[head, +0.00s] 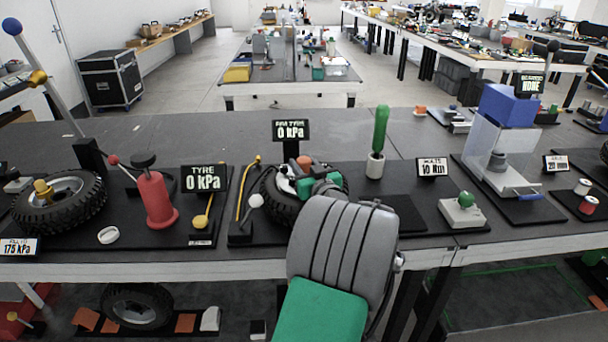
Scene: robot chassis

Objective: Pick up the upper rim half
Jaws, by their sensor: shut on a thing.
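A black tyre (282,208) lies flat on a dark mat at the middle of the bench. A pale metal rim part, which I take to be the upper rim half (284,184), shows at its centre, with an orange piece (304,162) behind it. My gripper (318,184), with green parts, is over the tyre's centre and shut on the rim half. My grey and green arm hides the tyre's near right side and most of the grip. I cannot tell whether the rim half is lifted or still touching the tyre.
A display reading 0 kPa (291,130) stands just behind the tyre. A yellow lever (247,187) is at its left, and a red pump (156,200) stands further left. A green-handled tool (380,130) stands upright to the right. Bare bench lies behind.

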